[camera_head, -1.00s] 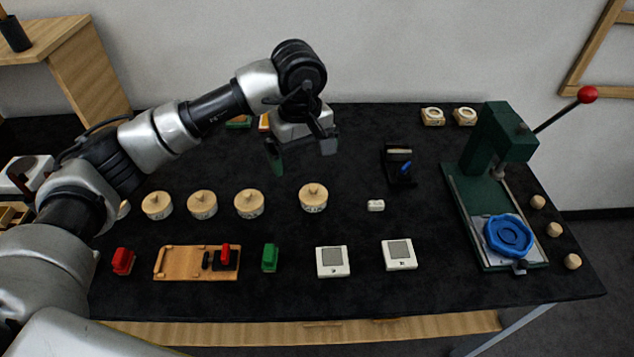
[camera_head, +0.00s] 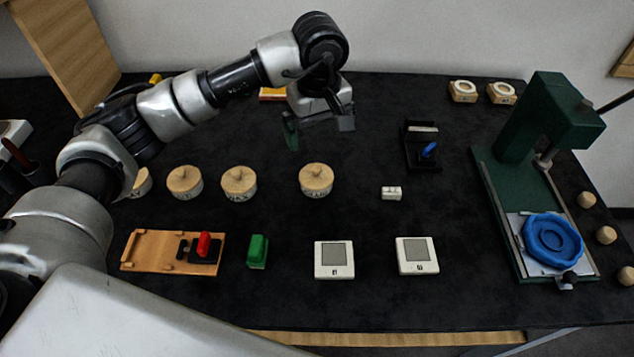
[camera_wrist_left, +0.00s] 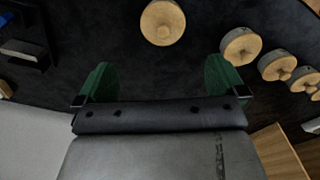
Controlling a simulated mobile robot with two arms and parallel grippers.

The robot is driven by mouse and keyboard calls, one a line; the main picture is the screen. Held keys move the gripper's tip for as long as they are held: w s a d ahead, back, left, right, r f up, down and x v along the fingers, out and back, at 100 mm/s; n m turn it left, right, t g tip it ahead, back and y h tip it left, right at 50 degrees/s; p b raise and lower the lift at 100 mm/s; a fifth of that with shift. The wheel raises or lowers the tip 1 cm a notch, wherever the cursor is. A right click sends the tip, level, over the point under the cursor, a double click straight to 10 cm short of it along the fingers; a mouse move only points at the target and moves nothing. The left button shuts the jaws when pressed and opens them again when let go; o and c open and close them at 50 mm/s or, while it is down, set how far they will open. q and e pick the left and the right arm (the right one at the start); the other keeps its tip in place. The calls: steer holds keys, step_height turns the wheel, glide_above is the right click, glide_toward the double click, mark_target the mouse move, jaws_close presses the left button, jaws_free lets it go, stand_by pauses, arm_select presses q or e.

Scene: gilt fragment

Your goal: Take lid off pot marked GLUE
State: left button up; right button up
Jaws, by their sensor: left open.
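Several round pots with pale wooden knobbed lids stand in a row on the black table. One pot (camera_head: 316,181) stands apart at the right of the row; a pot (camera_head: 238,185) and another pot (camera_head: 185,183) are left of it, and one more (camera_head: 143,183) is partly hidden by my left arm. Their side labels are too small to read, so I cannot tell which says GLUE. My left gripper (camera_head: 318,127) is open and empty, above the table behind the separate pot. In the left wrist view that pot (camera_wrist_left: 162,22) lies ahead of the open green fingers. My right gripper is not in view.
A green press (camera_head: 540,150) with a blue ring (camera_head: 552,240) stands at the right. A black holder (camera_head: 421,146), a small white block (camera_head: 391,193), two white square devices (camera_head: 334,260), a green block (camera_head: 257,251) and a wooden board (camera_head: 150,252) surround the pots.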

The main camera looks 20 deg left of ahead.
mark_target(317, 168)
arm_select(q)
steer(key=shift+f, duration=0.65)
step_height(317, 168, down, 4)
steer(key=shift+f+p, duration=0.15)
steer(key=shift+p, duration=0.4)
steer(key=f, duration=0.1)
steer(key=f+p, duration=0.1)
steer(key=f, duration=0.3)
steer(key=shift+s+a+p, duration=0.1)
steer(key=shift+s+p, duration=0.15)
steer(key=shift+p, duration=0.1)
steer(key=shift+f, duration=0.35)
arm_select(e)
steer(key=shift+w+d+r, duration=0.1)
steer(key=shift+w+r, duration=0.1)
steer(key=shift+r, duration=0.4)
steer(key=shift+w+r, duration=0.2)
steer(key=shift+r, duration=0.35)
arm_select(q)
steer(key=shift+c, duration=0.2)
steer(key=c, duration=0.9)
steer(key=shift+o, duration=0.2)
steer(key=shift+r, duration=0.15)
